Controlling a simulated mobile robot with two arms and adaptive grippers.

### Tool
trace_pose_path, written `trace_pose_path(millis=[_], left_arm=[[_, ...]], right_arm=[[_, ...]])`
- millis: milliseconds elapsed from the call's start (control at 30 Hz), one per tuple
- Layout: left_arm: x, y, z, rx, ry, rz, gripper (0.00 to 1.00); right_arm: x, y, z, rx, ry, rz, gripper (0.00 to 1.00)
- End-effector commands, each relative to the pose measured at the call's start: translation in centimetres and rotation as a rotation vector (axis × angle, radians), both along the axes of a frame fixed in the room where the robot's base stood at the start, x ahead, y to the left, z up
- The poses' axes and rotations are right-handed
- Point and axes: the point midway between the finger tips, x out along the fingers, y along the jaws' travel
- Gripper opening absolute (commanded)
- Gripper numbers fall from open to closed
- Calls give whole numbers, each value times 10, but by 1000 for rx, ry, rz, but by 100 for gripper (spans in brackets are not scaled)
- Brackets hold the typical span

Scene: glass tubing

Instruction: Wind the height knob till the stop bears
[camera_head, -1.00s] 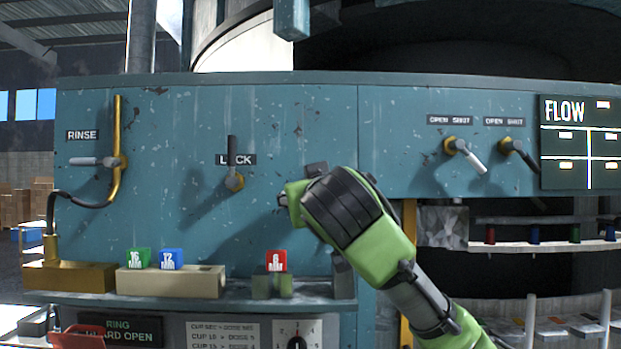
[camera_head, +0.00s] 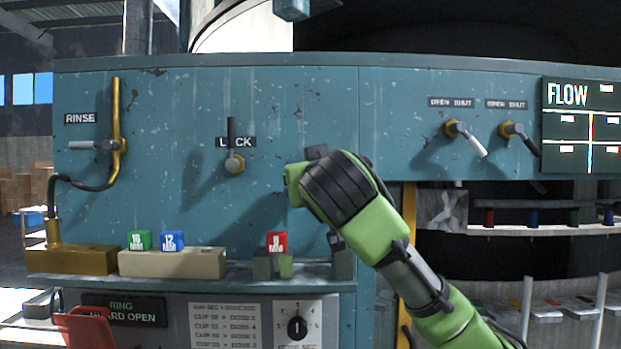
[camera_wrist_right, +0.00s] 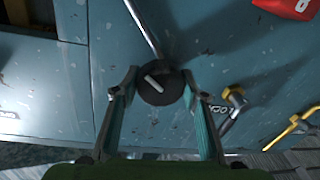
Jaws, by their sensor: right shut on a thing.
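A round black knob (camera_wrist_right: 160,87) with a short white pointer mark sits on the blue panel in the wrist view. A thin metal rod (camera_wrist_right: 142,25) runs up from beside it. My right gripper (camera_wrist_right: 160,84) has one finger on each side of the knob and is shut on it. In the head view my green and black right gripper (camera_head: 315,178) is against the panel, right of the LOCK lever (camera_head: 233,148), and hides the knob. No stop can be made out. My left gripper is not in view.
The RINSE lever and brass pipe (camera_head: 118,130) are at the left. Green (camera_head: 139,240), blue (camera_head: 172,240) and red (camera_head: 277,242) blocks stand on holders on the ledge below. Two OPEN SHUT levers (camera_head: 465,138) are at the right. A dial (camera_head: 297,323) shows below the ledge.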

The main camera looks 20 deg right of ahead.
Motion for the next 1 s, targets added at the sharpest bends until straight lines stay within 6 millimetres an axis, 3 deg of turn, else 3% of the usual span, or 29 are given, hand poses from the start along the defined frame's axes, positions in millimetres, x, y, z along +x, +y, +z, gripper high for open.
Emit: trace_pose_path(millis=[500,1000], left_arm=[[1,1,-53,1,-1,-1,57],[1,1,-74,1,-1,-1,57]], right_arm=[[0,2,-4,350,-102,4,19],[-1,0,0,606,-178,0,19]])
